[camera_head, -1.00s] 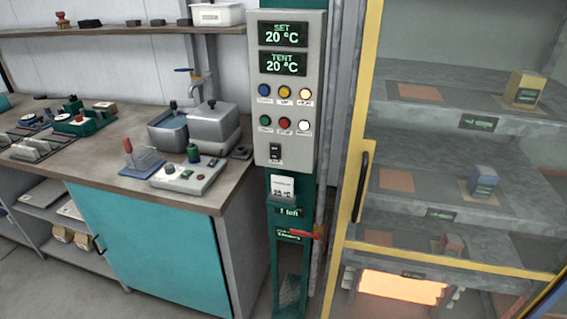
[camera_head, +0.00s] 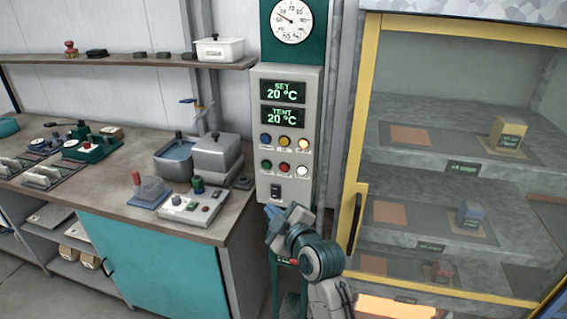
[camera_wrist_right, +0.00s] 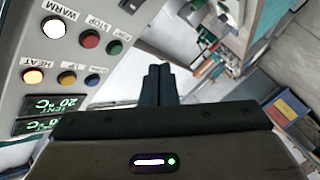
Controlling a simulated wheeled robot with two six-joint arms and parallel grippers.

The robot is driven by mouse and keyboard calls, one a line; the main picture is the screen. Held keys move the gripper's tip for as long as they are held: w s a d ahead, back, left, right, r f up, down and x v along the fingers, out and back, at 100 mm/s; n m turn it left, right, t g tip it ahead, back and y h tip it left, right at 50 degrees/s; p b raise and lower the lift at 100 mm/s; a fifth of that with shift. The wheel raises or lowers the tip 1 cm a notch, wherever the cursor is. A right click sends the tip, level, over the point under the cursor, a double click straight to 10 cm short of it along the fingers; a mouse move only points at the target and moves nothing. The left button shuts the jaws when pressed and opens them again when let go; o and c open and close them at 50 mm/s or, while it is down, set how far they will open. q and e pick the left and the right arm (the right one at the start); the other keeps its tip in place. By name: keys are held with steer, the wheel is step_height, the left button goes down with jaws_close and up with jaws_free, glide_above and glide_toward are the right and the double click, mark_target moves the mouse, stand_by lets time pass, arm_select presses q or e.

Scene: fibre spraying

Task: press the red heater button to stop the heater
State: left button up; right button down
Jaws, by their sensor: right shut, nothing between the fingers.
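The red button (camera_head: 284,167) is in the middle of the lower button row on the grey control panel (camera_head: 257,130). It also shows in the right wrist view (camera_wrist_right: 90,39), between a white and a green button, with a STOP label beside it. My right gripper (camera_head: 273,212) is below the button row, near the panel's lower edge. In the wrist view its fingers (camera_wrist_right: 157,70) are shut and empty, right of the buttons and apart from them. My left gripper is not in view.
The orange button (camera_head: 303,143) in the upper row is lit, and both displays read 20 °C. A black switch (camera_head: 276,190) sits low on the panel. A yellow-framed glass cabinet (camera_head: 357,150) stands right, a workbench (camera_head: 130,208) left. A dial gauge (camera_head: 292,20) hangs above.

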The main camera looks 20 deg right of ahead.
mark_target(284, 168)
steer(key=shift+n+t, duration=0.3)
steer(key=shift+t, duration=0.1)
steer(key=r, duration=0.4)
steer(key=shift+s+r, duration=0.15)
steer(key=shift+s, duration=0.2)
steer(key=shift+w+d+b, duration=0.15)
steer(key=shift+w+d, duration=0.65)
steer(key=shift+w, duration=0.45)
steer(key=shift+w+d+b, duration=0.2)
steer(key=shift+w+d, duration=0.65)
steer(key=shift+w, duration=0.35)
steer(key=shift+w+d+b, duration=0.15)
steer(key=shift+w+d, duration=0.65)
steer(key=shift+w, duration=0.45)
steer(key=shift+w, duration=0.1)
steer(key=shift+w+d, duration=0.25)
